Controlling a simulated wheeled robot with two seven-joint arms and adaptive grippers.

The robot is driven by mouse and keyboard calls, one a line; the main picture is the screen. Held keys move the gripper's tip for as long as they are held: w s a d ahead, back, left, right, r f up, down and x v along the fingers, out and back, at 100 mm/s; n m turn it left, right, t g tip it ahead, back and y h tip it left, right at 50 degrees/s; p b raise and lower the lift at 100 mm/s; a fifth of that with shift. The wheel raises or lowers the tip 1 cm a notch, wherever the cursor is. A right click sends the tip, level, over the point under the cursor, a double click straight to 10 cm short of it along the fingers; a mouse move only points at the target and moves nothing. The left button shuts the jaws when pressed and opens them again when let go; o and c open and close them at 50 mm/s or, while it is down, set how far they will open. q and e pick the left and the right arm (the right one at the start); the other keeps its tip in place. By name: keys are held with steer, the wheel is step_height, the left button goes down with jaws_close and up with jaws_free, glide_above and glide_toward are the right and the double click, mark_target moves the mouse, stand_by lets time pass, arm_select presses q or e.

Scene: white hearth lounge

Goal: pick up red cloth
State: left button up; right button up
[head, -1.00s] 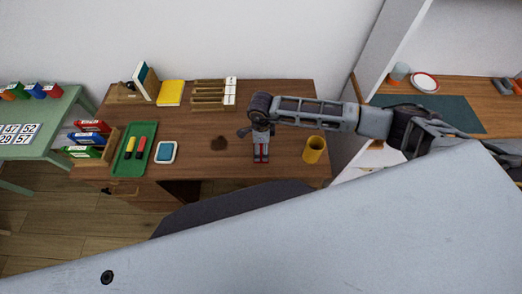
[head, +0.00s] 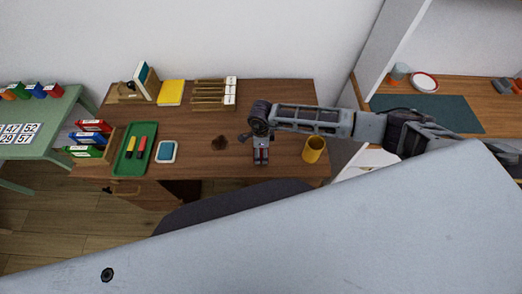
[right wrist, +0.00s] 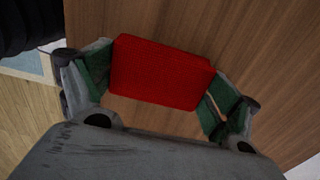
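The red cloth (right wrist: 160,75) is a folded red rectangle on the brown wooden desk (head: 200,165), seen in the right wrist view. It lies between the two green-padded fingers of my right gripper (right wrist: 158,88). The fingers are spread about as wide as the cloth, one beside each end; I cannot tell whether they touch it. In the head view my right gripper (head: 261,160) points down at the desk's front part, and the cloth is almost wholly hidden by the fingers. My left gripper is not in view.
A yellow cup (head: 314,150) stands close to the right of the gripper. A wooden rack (head: 208,95) stands behind.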

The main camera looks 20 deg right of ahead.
steer(key=c, duration=0.3)
step_height(320, 180, up, 10)
steer(key=b, duration=0.1)
stand_by(0.7)
steer(key=o, duration=0.4)
steer(key=shift+f, duration=0.1)
steer(key=c, duration=0.3)
